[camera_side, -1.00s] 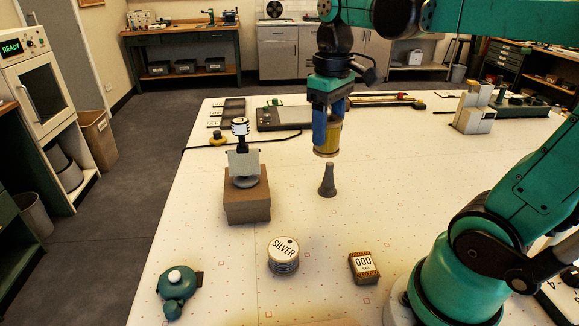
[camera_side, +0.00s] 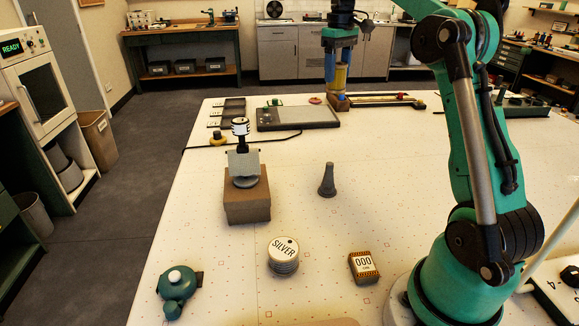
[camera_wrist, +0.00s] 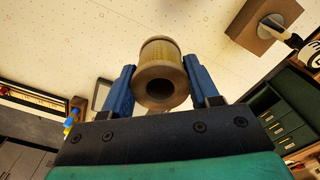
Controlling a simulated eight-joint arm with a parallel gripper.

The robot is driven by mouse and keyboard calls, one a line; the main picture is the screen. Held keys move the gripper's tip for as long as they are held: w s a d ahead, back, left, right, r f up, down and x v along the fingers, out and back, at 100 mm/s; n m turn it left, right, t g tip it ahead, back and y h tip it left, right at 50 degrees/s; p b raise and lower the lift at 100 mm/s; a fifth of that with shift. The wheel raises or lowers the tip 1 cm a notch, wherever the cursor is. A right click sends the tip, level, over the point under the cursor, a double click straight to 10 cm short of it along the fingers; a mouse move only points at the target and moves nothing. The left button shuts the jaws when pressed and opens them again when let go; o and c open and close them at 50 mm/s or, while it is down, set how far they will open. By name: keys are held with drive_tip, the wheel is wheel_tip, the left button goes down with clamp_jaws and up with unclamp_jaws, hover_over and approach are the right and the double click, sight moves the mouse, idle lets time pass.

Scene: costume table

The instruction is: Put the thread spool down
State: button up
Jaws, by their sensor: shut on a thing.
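The thread spool (camera_side: 341,77) is yellow-tan, and my gripper (camera_side: 338,78) is shut on it at the far side of the table. In the wrist view the spool (camera_wrist: 159,60) sits between the two blue fingers of my gripper (camera_wrist: 160,72), with its hollow round end facing the camera. In the side view it appears just above or in front of a small blue-and-brown block (camera_side: 339,102). I cannot tell whether the spool touches anything below it.
A long tray (camera_side: 385,101) lies right of the block, and a dark flat panel (camera_side: 298,118) lies left. The table (camera_side: 400,160) is clear between.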

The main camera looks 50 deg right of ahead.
drive_tip(key=shift+d+f, duration=0.2)
drive_tip(key=shift+d, duration=0.35)
drive_tip(key=shift+d+f, duration=0.2)
drive_tip(key=shift+d, duration=0.3)
drive_tip(key=shift+d+f, duration=0.2)
drive_tip(key=shift+f, duration=0.05)
wheel_tip(320, 180, down, 20)
drive_tip(key=shift+r, duration=0.2)
drive_tip(key=shift+f, duration=0.15)
drive_tip(key=o, duration=1.3)
drive_tip(key=shift+c, duration=0.2)
